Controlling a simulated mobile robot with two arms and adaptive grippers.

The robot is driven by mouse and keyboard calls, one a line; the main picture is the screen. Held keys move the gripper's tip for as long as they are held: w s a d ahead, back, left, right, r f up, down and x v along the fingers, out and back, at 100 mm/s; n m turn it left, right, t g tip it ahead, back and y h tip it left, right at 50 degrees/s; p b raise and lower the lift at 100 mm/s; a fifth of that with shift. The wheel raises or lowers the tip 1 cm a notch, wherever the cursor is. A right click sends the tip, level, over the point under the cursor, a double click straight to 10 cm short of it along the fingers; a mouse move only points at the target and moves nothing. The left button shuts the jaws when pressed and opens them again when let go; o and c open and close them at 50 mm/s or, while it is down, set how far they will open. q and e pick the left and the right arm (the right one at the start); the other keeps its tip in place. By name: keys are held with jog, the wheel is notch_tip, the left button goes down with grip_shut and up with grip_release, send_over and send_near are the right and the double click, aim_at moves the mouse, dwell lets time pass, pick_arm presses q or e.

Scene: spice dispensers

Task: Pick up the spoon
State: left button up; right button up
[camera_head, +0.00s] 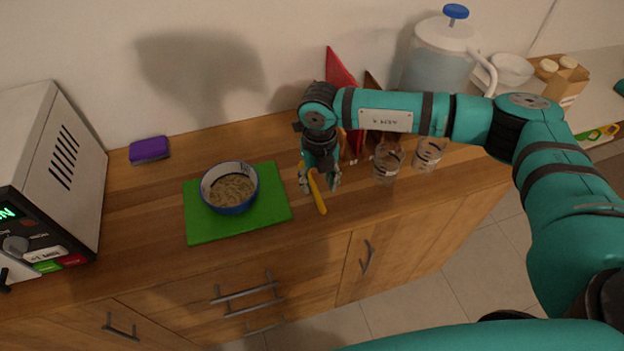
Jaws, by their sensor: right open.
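A long yellow object (318,196), which looks like the spoon, lies near the front of the wooden counter, right of the green board (209,233). Its far part is hidden under my right gripper, so I cannot see a spoon bowl clearly. My right gripper (320,186) points down at it, fingers open on either side of the yellow shaft. I cannot tell whether the fingers touch it. My left gripper is not in view.
A blue-rimmed bowl (230,188) with pale food stands on the board. Two glasses (387,163) and a pitcher (440,58) stand to the right. A microwave (50,170) is at the left, a purple sponge (149,150) at the back. The counter's front edge is close.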

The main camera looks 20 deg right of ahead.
aim_at(318, 197)
jog(key=shift+f+p, duration=0.3)
jog(key=shift+f, duration=0.2)
notch_tip(318, 197, down, 4)
jog(key=shift+r+p, duration=0.15)
jog(key=shift+p, duration=0.55)
jog(key=shift+f, duration=0.45)
jog(key=shift+c, duration=0.3)
grip_shut()
